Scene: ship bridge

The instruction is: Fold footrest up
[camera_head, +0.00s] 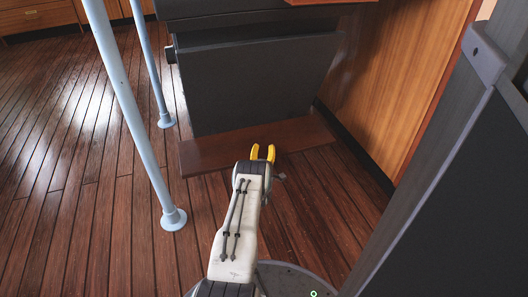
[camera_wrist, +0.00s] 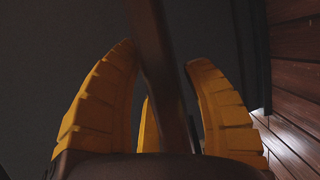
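The footrest (camera_head: 215,150) is a flat reddish-brown board lying low at the foot of the dark console, just above or on the floor; I cannot tell which. My gripper (camera_head: 263,152) has yellow fingers and is at the board's front edge, right of its middle. The left fingertip is close to the strip, and a gap shows on the right. The gripper is open.
The dark console (camera_head: 250,85) stands behind the footrest. Pale blue poles (camera_head: 133,110) rise at left. A wooden side panel (camera_head: 385,80) stands at right, with a large dark grey panel (camera_head: 450,190) nearer. Plank floor (camera_head: 70,190) is free at left.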

